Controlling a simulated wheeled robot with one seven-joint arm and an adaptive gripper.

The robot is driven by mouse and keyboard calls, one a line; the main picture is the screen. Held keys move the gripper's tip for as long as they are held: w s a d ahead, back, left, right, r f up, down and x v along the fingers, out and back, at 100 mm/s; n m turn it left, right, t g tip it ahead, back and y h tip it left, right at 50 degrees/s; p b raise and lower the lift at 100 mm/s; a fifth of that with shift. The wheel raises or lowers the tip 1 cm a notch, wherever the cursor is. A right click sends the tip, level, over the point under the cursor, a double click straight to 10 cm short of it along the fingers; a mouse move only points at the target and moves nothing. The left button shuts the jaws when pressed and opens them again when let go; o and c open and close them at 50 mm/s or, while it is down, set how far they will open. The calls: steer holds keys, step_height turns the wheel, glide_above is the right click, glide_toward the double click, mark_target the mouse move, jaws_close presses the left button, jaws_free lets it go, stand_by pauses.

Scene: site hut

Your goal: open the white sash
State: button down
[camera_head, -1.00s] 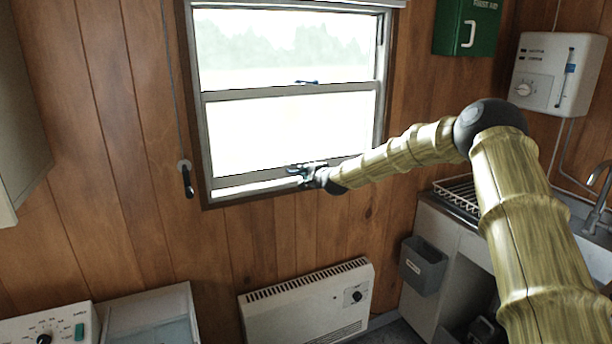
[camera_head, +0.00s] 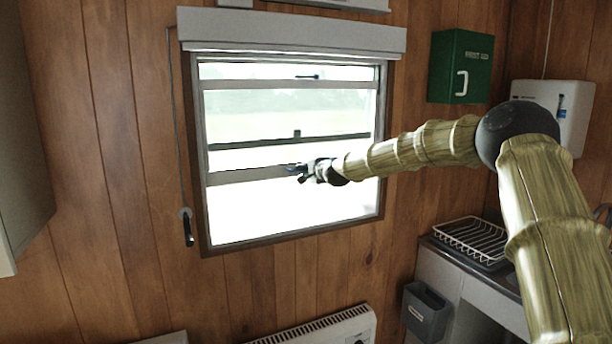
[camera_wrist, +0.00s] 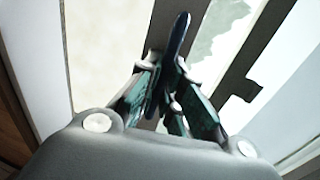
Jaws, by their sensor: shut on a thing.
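The white sash (camera_head: 235,176) is the lower sliding pane of the window. It stands partly raised, its bottom rail well above the sill, with a bright open gap below. Its top rail, with a small blue catch (camera_head: 308,77), is near the window head. My gripper (camera_head: 298,171) is at the middle of the bottom rail. In the wrist view my gripper (camera_wrist: 165,95) is shut on a slim dark blue handle (camera_wrist: 178,38) on the sash. The fingers hide the handle's lower part.
A pale blind box (camera_head: 290,32) spans the top of the window. A cord with a dark handle (camera_head: 188,228) hangs left of the frame. A green first-aid box (camera_head: 460,65) is on the wall at right. A dish rack (camera_head: 470,240) stands on the counter below.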

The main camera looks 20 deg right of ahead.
steer(key=c, duration=1.6)
jaws_free()
steer(key=shift+o, duration=0.2)
steer(key=shift+s, duration=0.1)
steer(key=v, duration=1.1)
steer(key=shift+s+d, duration=0.2)
steer(key=shift+s, duration=0.2)
